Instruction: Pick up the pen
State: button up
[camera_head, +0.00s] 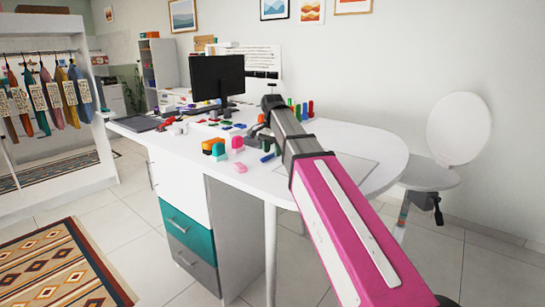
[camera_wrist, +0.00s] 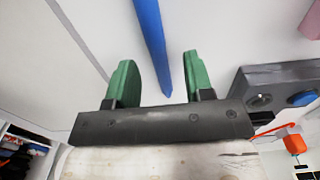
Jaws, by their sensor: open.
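A blue pen (camera_wrist: 151,35), long with a pointed end, lies on the white table top in the wrist view. Its far end runs out of the top of the picture. My gripper (camera_wrist: 159,62) is open, with one green finger on each side of the pen's pointed end and gaps between. Whether the fingers are level with the pen is hard to judge. In the head view my gripper (camera_head: 255,138) is over the table, small and partly hidden by my arm. A small blue piece (camera_head: 268,157) beside it may be the pen.
The white table (camera_head: 345,140) also holds a monitor (camera_head: 217,77), colourful blocks (camera_head: 214,147), a pink eraser-like piece (camera_head: 240,168) and several upright coloured items (camera_head: 301,109). A white chair (camera_head: 430,177) stands at right. The table's right part is mostly clear.

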jog(key=shift+f, duration=0.55)
jog(key=shift+c, duration=0.4)
grip_shut()
